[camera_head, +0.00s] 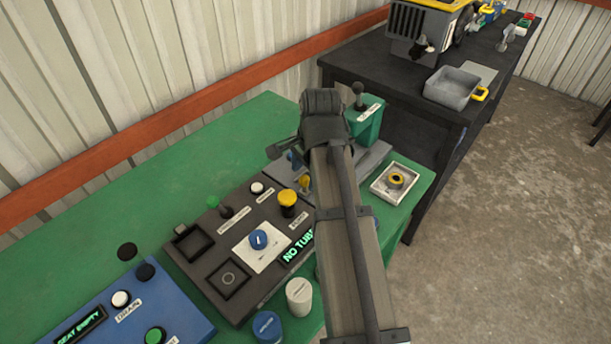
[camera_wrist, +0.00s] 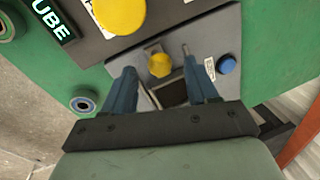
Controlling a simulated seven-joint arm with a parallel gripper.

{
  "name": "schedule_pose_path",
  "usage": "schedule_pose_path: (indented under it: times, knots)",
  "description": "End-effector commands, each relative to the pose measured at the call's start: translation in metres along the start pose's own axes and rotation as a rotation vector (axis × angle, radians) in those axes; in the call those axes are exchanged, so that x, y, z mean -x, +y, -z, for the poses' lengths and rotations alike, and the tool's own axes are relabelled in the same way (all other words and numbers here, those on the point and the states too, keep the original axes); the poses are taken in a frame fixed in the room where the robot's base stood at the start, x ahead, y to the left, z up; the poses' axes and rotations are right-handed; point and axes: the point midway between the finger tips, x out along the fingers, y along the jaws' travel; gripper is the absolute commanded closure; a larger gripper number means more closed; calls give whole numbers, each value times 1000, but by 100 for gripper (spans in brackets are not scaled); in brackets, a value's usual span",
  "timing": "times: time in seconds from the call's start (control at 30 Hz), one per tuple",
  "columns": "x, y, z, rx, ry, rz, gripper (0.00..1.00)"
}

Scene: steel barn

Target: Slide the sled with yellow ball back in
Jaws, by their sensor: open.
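The yellow ball (camera_wrist: 160,65) sits on a grey sled plate (camera_wrist: 150,50) in the wrist view, with a dark rectangular opening (camera_wrist: 173,92) beside it. A blue ball (camera_wrist: 228,65) shows to its right on the grey unit. My gripper (camera_wrist: 158,70) is open, its two blue fingers apart on either side of the yellow ball. Whether a finger touches it I cannot tell. In the head view a small yellow part, likely the ball (camera_head: 304,183), shows beside my arm, which hides most of the grey unit. How far out the sled stands is unclear.
A dark panel (camera_head: 220,262) with a yellow mushroom button (camera_head: 288,198) stands left of my arm on the green bench (camera_head: 130,200). A green lever box (camera_head: 368,125) and a white tray (camera_head: 380,195) with a black-and-yellow ring are close on the right.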

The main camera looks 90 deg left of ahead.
Motion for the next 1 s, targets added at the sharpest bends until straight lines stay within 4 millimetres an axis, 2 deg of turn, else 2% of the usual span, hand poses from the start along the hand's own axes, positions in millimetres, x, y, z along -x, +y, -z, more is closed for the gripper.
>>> schedule_pose_path:
  times: [0.2, 0.6, 1.0]
  knots:
    - [-17, 0, 0, 0, 0, 0, 42]
    - [-20, 0, 0, 0, 0, 0, 43]
    - [-20, 0, 0, 0, 0, 0, 81]
